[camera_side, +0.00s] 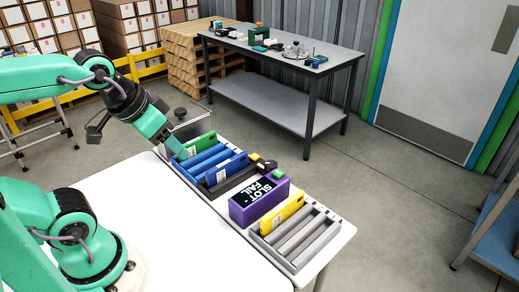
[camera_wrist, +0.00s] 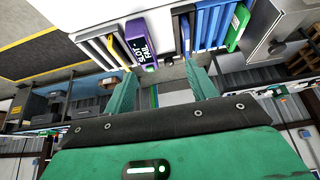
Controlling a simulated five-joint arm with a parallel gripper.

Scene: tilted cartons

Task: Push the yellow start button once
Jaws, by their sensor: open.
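The yellow start button (camera_side: 255,157) shows as a small yellow cap on a dark box (camera_side: 264,166) at the far edge of the white table, in the side view. I cannot make it out clearly in the wrist view. My gripper (camera_side: 180,152) is over the left end of the racks, left of the button and apart from it. In the wrist view my gripper (camera_wrist: 159,70) has its two teal fingers spread with nothing between them. Beside the button stands a purple box (camera_side: 247,208) reading "SLOT FAIL", with a green cap (camera_side: 278,174) by its far end.
A blue rack (camera_side: 205,160), a dark rack (camera_side: 213,190) and a grey rack (camera_side: 310,248) line the far side of the table. Green (camera_side: 199,145), blue (camera_side: 226,169) and yellow (camera_side: 283,214) cartons stand tilted there. The near white tabletop (camera_side: 170,235) is clear.

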